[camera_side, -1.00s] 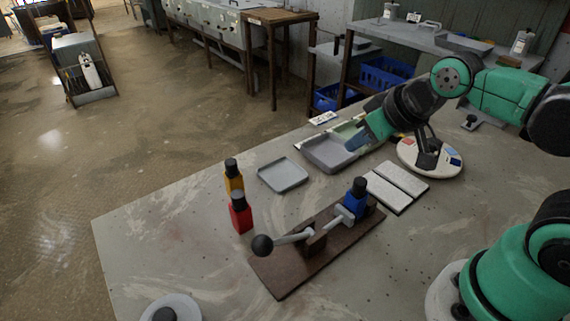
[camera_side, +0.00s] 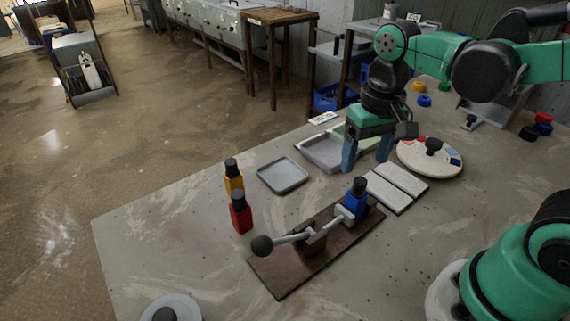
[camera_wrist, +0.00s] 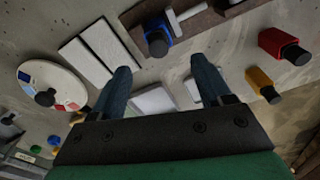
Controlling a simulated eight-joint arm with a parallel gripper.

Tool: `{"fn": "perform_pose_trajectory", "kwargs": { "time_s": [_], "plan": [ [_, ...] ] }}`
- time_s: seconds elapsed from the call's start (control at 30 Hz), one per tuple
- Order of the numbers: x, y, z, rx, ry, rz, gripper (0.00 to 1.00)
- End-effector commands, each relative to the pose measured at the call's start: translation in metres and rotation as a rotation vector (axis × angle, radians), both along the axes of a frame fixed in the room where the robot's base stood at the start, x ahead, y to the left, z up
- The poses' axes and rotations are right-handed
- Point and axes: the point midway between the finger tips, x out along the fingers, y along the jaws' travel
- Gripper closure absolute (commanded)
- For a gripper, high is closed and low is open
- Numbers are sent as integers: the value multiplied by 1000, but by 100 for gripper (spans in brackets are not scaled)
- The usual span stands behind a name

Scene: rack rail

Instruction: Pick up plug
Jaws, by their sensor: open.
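A blue plug (camera_side: 356,203) with a black cap stands on the dark wooden board, at the end of the lever clamp (camera_side: 315,236). A red plug (camera_side: 240,216) and a yellow plug (camera_side: 233,181), both black-capped, stand upright left of the board. My gripper (camera_side: 366,160) points down with its blue fingers apart and empty, over the area by the grey tray, behind the blue plug. In the wrist view my fingers (camera_wrist: 160,68) are spread. The blue plug (camera_wrist: 157,38) shows beyond and between them, the red plug (camera_wrist: 281,45) and yellow plug (camera_wrist: 262,84) to the right.
A shallow grey tray (camera_side: 283,175) and a deeper grey tray (camera_side: 322,152) lie near the table's back edge. Two pale flat bars (camera_side: 402,180) and a round white dial (camera_side: 430,158) lie to the right. The table's front left is mostly clear.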

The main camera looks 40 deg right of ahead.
Motion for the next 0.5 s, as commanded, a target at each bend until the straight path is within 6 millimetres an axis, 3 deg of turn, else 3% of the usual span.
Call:
{"fn": "perform_pose_trajectory", "kwargs": {
  "time_s": [0.17, 0.5],
  "plan": [
    [-1, 0, -8, 1, 45, -23, 29],
    [-1, 0, -44, 1, 40, -20, 29]
  ]
}}
